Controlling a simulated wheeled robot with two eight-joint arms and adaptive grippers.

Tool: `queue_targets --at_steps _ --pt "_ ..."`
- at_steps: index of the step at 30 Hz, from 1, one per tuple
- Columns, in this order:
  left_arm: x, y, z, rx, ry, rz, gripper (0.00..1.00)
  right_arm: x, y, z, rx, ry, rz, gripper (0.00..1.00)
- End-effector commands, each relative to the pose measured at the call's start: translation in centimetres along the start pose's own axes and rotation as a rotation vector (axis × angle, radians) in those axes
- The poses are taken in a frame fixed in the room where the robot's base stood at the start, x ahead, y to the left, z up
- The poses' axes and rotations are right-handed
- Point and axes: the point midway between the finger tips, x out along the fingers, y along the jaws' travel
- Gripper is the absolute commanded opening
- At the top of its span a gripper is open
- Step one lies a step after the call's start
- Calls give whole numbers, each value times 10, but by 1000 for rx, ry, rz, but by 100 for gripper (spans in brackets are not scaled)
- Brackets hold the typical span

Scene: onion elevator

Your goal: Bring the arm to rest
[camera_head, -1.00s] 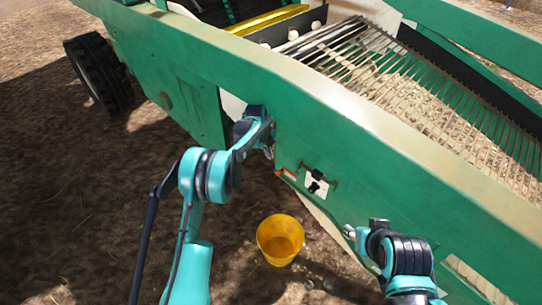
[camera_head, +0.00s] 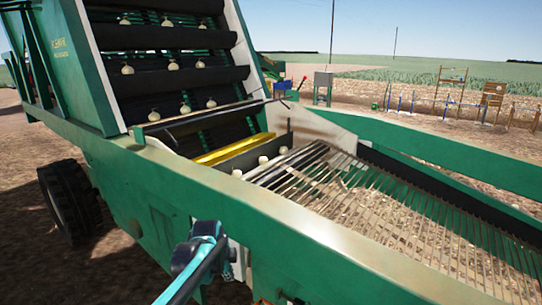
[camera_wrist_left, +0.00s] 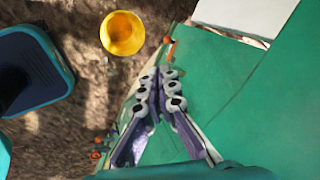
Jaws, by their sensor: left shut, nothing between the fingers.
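My left arm comes in from the bottom of the head view. My left gripper (camera_head: 229,270) is low against the green side wall of the onion elevator (camera_head: 290,240), partly hidden by its own wrist. In the left wrist view, its fingers (camera_wrist_left: 161,74) meet at the tips and hold nothing. Green panel shows to their right and brown ground to their left. I cannot tell whether the fingertips touch the machine. My right gripper is in neither view.
A yellow bucket (camera_wrist_left: 122,33) stands on the ground in the left wrist view. Onions (camera_head: 155,115) sit on the dark inclined belt. A slatted conveyor (camera_head: 400,215) fills the right. A black wheel (camera_head: 70,200) stands at left. Fences and a field lie behind.

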Motion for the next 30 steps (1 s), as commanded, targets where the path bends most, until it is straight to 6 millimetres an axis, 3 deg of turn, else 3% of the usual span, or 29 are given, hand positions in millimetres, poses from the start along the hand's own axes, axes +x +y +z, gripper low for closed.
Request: queue_targets --at_steps 1,6,12,16,21,25,30 --pt "-23 16 2 -93 -5 -17 0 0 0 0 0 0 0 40" --pt "-80 69 11 -430 -9 -82 0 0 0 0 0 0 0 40" --pt "-122 145 22 -825 16 -161 0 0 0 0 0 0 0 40" --pt "-133 196 29 -1075 48 -211 0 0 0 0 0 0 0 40" --pt "-132 249 37 -1342 98 -259 0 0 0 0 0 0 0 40" --pt "-128 271 41 -1462 125 -279 0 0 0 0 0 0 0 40" --pt "-126 279 43 -1514 139 -287 0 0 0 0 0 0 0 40"
